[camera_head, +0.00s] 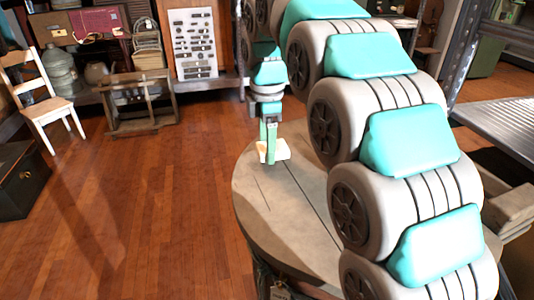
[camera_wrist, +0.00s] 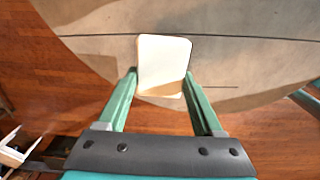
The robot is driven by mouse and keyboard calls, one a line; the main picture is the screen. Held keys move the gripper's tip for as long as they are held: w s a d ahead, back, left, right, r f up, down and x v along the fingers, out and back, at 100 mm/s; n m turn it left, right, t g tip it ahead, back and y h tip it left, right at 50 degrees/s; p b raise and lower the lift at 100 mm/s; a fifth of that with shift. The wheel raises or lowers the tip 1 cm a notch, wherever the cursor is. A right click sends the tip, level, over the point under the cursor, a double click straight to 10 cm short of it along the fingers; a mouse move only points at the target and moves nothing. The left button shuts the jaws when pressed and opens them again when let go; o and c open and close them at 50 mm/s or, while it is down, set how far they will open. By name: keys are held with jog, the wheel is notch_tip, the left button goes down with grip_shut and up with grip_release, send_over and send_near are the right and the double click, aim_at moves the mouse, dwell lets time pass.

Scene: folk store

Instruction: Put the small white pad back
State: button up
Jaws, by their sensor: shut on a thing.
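The small white pad (camera_head: 281,150) is between the fingers of my gripper (camera_head: 268,155), over the far edge of the round wooden table. In the wrist view the pad (camera_wrist: 164,60) is a pale rounded square, with the two green fingers of my gripper (camera_wrist: 160,80) at its left and right sides. My gripper is shut on it and points down. Whether the pad touches the tabletop I cannot tell.
The round table (camera_head: 275,205) has a bare top at the left; my arm hides much of its right side. Wooden floor (camera_head: 140,210) lies open to the left. A white chair (camera_head: 48,105), a wooden frame (camera_head: 140,110) and a metal shelf (camera_head: 500,115) stand around.

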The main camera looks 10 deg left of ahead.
jog(key=shift+f, duration=1.45)
jog(key=shift+f, duration=0.15)
jog(key=o, duration=1.3)
jog(key=shift+r, duration=3.95)
jog(key=shift+s, duration=0.1)
